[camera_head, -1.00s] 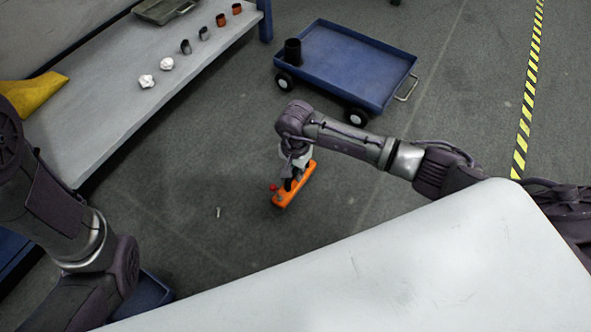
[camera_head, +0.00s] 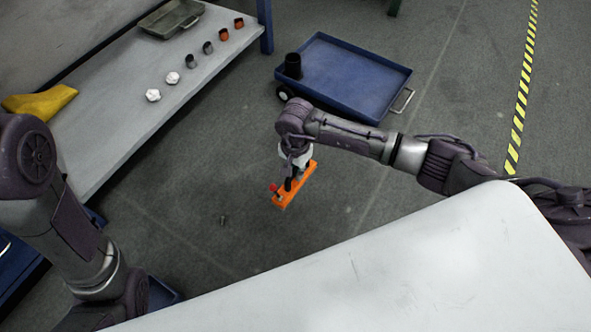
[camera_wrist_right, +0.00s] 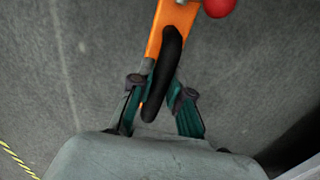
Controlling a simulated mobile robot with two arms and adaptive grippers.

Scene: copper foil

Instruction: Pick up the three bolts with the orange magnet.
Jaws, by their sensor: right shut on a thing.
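My right gripper (camera_head: 292,178) is shut on the orange magnet (camera_head: 303,189) and holds it above the grey floor. In the right wrist view, the fingers of the right gripper (camera_wrist_right: 162,92) are around the black handle of the orange magnet (camera_wrist_right: 178,16), with a red knob at its far end. One small bolt (camera_head: 222,220) lies on the floor to the left of the magnet, apart from it. No other bolt can be made out. My left arm shows at the left, but its gripper is out of the picture.
A bench (camera_head: 110,130) at the upper left bears white crumpled pieces, several small cups, a tray and a yellow item. Open floor surrounds the bolt.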

